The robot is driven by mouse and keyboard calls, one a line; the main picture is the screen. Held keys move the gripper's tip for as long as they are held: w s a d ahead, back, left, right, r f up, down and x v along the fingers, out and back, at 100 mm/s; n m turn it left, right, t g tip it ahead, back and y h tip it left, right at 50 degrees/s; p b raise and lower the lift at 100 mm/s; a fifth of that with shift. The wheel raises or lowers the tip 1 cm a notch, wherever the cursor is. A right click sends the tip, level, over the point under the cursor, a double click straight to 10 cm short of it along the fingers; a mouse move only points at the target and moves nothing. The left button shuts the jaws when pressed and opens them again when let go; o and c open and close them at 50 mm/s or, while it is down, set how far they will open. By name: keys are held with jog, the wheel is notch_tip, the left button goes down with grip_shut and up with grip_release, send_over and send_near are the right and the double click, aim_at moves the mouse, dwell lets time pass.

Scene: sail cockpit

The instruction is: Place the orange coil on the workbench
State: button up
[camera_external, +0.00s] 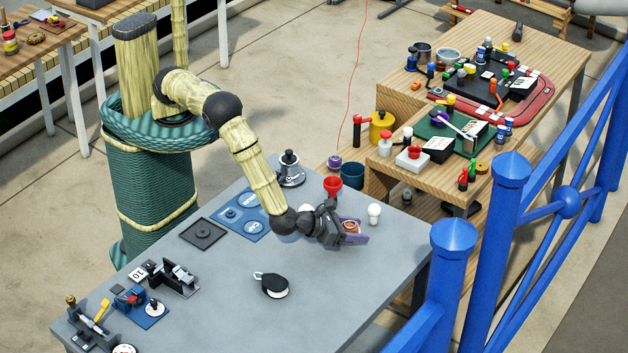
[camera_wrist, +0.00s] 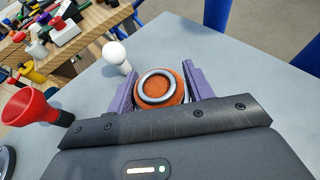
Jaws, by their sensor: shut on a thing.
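The orange coil (camera_wrist: 163,88) is a round orange piece with a silver ring on its top face. It sits between the two purple fingers of my gripper (camera_wrist: 165,85), which is shut on it. In the external view the coil (camera_external: 351,227) shows as a small orange patch at my gripper (camera_external: 352,233), over the right part of the grey workbench (camera_external: 215,300). The workbench top also fills the wrist view (camera_wrist: 225,60) behind the fingers. I cannot tell whether the coil touches the workbench.
A red funnel (camera_external: 333,186) and a white bulb-like piece (camera_external: 374,213) stand near my gripper. A black-and-white block (camera_external: 272,285) lies toward the front. A blue mat (camera_external: 243,215) lies further left. A blue railing (camera_external: 453,270) runs past the right end.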

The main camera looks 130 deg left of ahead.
aim_at(353, 247)
jog(key=shift+f+p, duration=0.4)
jog(key=shift+f, duration=1.45)
jog(key=shift+f, duration=0.1)
jog(key=o, duration=1)
jog(key=shift+o, duration=0.2)
jog(key=shift+d, duration=0.1)
jog(key=b+v, duration=0.2)
jog(key=v, duration=1)
